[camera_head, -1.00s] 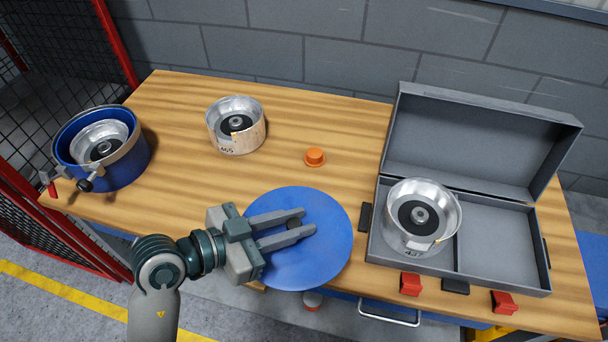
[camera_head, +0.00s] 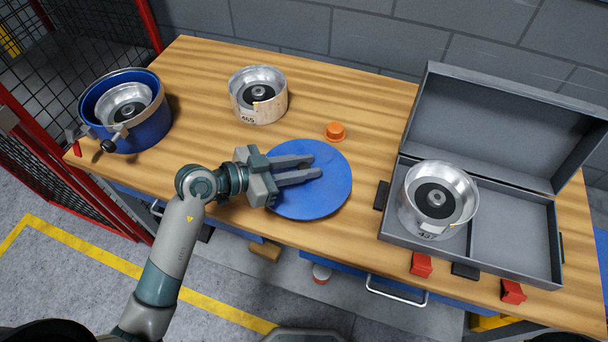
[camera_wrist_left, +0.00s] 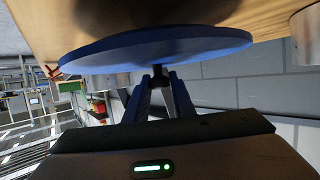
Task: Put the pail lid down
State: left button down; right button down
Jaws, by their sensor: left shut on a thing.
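The pail lid is a flat blue disc (camera_head: 325,195) in the middle of the head view, over the front part of the wooden table. My left gripper (camera_head: 315,167) reaches over it from the left and is shut on its small central knob, which the fingers mostly hide. In the left wrist view the lid (camera_wrist_left: 205,42) spans the top, with its dark knob between the fingertips (camera_wrist_left: 160,75). The wood lies close beyond the lid; I cannot tell whether they touch. The blue pail (camera_head: 150,130) stands at the far left with a metal part inside. My right gripper is not in view.
A metal clutch part (camera_head: 258,95) stands behind the lid, with an orange knob (camera_head: 335,131) close to the lid's far edge. An open grey case (camera_head: 505,235) holding another metal part (camera_head: 437,199) stands at right. Red clips (camera_head: 421,264) lie along the front edge.

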pick_arm(q)
notch_tip(320, 180, down, 3)
jog(key=shift+f, duration=0.45)
jog(key=shift+f, duration=0.1)
jog(key=c, duration=1.5)
grip_release()
